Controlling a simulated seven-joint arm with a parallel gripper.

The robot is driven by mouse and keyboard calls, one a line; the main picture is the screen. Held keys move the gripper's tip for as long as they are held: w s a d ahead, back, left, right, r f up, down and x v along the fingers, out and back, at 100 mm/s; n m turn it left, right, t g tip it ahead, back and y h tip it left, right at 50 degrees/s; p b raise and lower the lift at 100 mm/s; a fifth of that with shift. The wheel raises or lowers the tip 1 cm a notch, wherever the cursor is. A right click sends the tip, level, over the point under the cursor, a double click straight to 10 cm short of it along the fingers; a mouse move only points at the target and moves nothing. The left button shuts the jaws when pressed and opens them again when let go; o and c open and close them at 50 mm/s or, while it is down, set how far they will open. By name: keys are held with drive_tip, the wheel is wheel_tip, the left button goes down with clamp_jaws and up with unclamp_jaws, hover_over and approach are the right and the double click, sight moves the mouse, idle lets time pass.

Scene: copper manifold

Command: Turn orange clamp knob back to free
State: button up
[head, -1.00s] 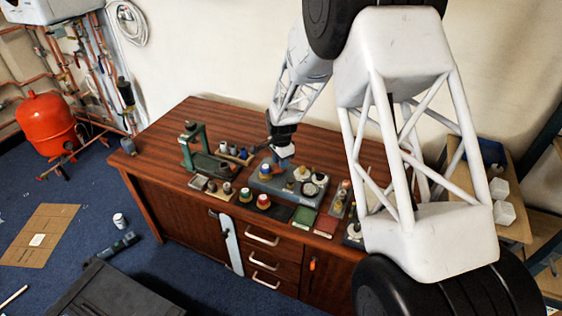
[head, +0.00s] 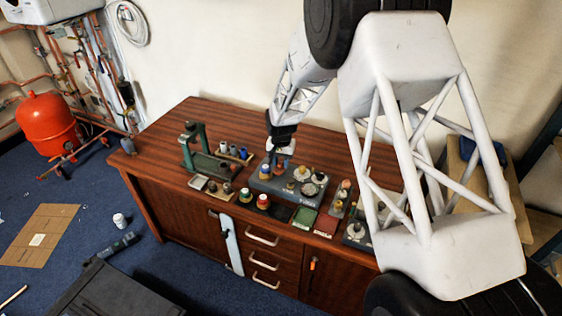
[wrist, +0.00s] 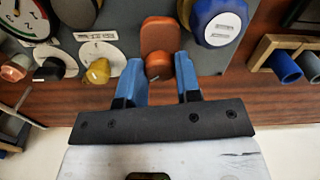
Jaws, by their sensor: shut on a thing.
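The orange clamp knob (wrist: 157,36) is at the top middle of the wrist view, on the grey panel (wrist: 122,20). My gripper (wrist: 158,68) has its two blue fingers on either side of the knob, shut on it. The knob's far end shows beyond the fingertips. In the head view my gripper (head: 282,150) is over the back of the grey unit (head: 262,184) on the bench; the knob cannot be made out there.
A blue knob (wrist: 217,20) stands close to the right finger. A yellow knob (wrist: 97,72), a black knob (wrist: 48,70) and a dial gauge (wrist: 28,18) are to the left. A wooden rack with blue tubes (wrist: 285,67) is at the right.

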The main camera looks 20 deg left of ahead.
sight(281, 162)
drive_tip(key=n, duration=0.4)
drive_tip(key=shift+n, duration=0.3)
drive_tip(key=n, duration=0.4)
drive_tip(key=shift+n, duration=0.3)
drive_tip(key=o, duration=0.9)
drive_tip(key=shift+r, duration=0.1)
drive_tip(key=shift+r, duration=3.85)
drive_tip(key=shift+d, duration=0.1)
